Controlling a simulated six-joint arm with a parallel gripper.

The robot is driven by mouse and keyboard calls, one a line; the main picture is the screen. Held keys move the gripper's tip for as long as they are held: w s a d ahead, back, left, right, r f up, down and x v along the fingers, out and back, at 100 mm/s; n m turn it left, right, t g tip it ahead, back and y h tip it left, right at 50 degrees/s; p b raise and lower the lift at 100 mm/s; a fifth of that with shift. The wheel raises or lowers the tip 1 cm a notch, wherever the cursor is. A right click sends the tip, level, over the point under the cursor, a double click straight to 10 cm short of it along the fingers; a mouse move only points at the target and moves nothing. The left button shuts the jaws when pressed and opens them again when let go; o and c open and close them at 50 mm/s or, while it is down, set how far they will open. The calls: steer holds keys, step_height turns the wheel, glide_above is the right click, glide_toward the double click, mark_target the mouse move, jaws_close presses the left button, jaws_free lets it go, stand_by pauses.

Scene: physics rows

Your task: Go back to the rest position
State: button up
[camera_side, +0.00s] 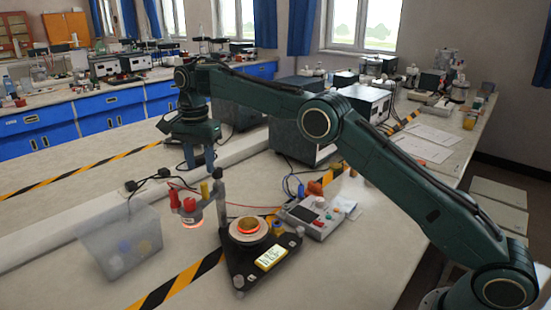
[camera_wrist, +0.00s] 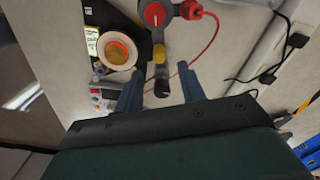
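My gripper (camera_side: 208,168) points down above a small apparatus on the bench. In the wrist view its two blue fingers (camera_wrist: 160,90) are apart, so it is open. A post with a black tip (camera_wrist: 162,87) and a yellow band shows between them in that view, with gaps on both sides. A round red-and-grey head (camera_side: 191,210) with a glowing underside sits at the post. The black triangular base (camera_side: 243,270) carries a round pale ring (camera_side: 248,230) with a glowing orange centre and a yellow display (camera_side: 271,258). No marker of a rest position is visible.
A clear bin (camera_side: 120,240) with leads stands at the left. A grey meter box (camera_side: 313,217) with knobs and wires is right of the base. Dark instrument boxes (camera_side: 300,140) stand behind. The front right bench top (camera_side: 370,265) is clear.

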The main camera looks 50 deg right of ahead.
steer(key=shift+r, duration=0.1)
stand_by(0.3)
steer(key=shift+s+d+r, duration=0.15)
steer(key=shift+s+r, duration=0.05)
steer(key=shift+r, duration=0.25)
steer(key=s+d+r+n+t, duration=0.1)
steer(key=s+d+r+n, duration=0.2)
steer(key=s+r, duration=0.5)
steer(key=s+d+r+n+t, duration=0.2)
steer(key=s+d+r+n, duration=0.3)
steer(key=s, duration=0.6)
steer(key=s+d+f+n+t, duration=0.1)
steer(key=s+f, duration=0.3)
steer(key=s, duration=0.8)
steer(key=s+d+f+n+t, duration=0.1)
steer(key=s+f+n, duration=0.2)
steer(key=s, duration=1)
steer(key=shift+d+f+n+t, duration=0.15)
steer(key=shift+f+n+t, duration=0.2)
steer(key=shift+n, duration=0.35)
